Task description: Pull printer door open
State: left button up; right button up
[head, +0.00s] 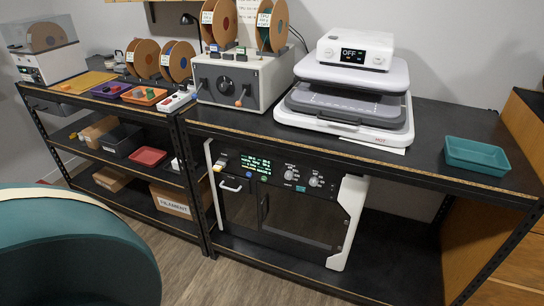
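The printer (281,176) stands on the lower shelf under the black bench, a dark box between white side frames. A lit green display and white knobs show on its upper front panel. Its dark, see-through door (308,224) covers the front below the panel and looks closed. A small white handle (230,186) is at the front's upper left, and a dark upright bar (263,208) shows further right; I cannot tell which belongs to the door. Neither of my grippers is in view.
A teal rounded seat-like thing (80,250) fills the lower left. On the bench stand a white and grey press (345,100) marked OFF, a spool machine (240,82) and a teal tray (481,155). The wooden floor (235,285) before the printer is clear.

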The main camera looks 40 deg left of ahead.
aim_at(320, 224)
jog(key=k+j+u, duration=0.1)
jog(key=j, duration=0.25)
jog(key=k+j, duration=0.25)
jog(key=j, duration=0.15)
jog(key=k+j+u, duration=0.15)
jog(key=j, duration=0.2)
jog(key=i+j, duration=0.2)
jog(key=j, duration=0.15)
jog(key=i+j+u, duration=0.15)
jog(key=j, duration=0.25)
jog(key=i+j, duration=0.25)
jog(key=j+u, duration=0.05)
jog(key=j, duration=0.05)
